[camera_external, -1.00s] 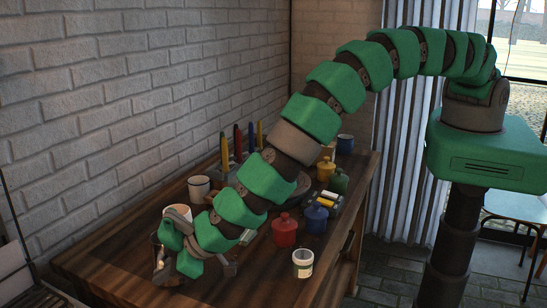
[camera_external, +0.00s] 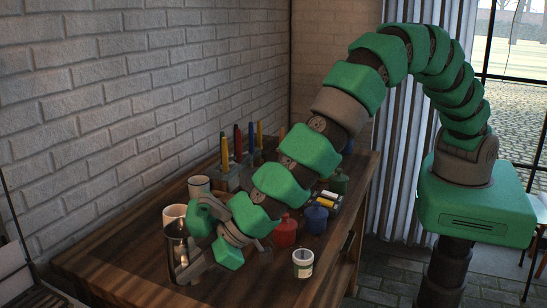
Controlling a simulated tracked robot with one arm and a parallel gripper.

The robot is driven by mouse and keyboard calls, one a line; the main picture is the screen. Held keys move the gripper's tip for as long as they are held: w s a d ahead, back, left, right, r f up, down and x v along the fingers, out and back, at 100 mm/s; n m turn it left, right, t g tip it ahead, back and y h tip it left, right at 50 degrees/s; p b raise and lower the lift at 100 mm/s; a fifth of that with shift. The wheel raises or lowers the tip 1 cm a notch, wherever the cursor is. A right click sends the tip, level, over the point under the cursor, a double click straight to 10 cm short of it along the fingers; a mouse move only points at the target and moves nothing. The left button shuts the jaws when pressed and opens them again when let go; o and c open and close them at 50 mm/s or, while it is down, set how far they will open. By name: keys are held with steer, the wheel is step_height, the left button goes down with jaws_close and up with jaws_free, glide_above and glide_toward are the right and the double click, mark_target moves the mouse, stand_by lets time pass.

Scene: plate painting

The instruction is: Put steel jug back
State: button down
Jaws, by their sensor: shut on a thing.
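The steel jug (camera_external: 177,252) is a shiny dark metal vessel near the left front part of the wooden table. It looks upright. My gripper (camera_external: 188,262) is shut on it from the right side. The green and grey links of my arm hide part of the jug's right side. I cannot tell whether the jug's base touches the table.
A white cup (camera_external: 174,213) stands just behind the jug, and another cup (camera_external: 199,186) farther back. A red jar (camera_external: 285,232), a blue jar (camera_external: 316,217) and a white tub (camera_external: 302,263) stand to the right. The table's front left (camera_external: 110,265) is clear.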

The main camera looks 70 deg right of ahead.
steer(key=s+d+r+b, duration=0.2)
steer(key=s+d+b, duration=0.3)
steer(key=d+b, duration=0.5)
steer(key=shift+n+y, duration=0.3)
steer(key=shift+n, duration=0.2)
steer(key=f+b, duration=0.2)
steer(key=f, duration=0.1)
steer(key=f+b, duration=0.3)
steer(key=a+f+b, duration=0.1)
steer(key=f+b, duration=0.2)
steer(key=f, duration=0.1)
steer(key=c, duration=1.5)
jaws_free()
steer(key=shift+c, duration=0.2)
steer(key=p+v, duration=0.3)
steer(key=v, duration=0.9)
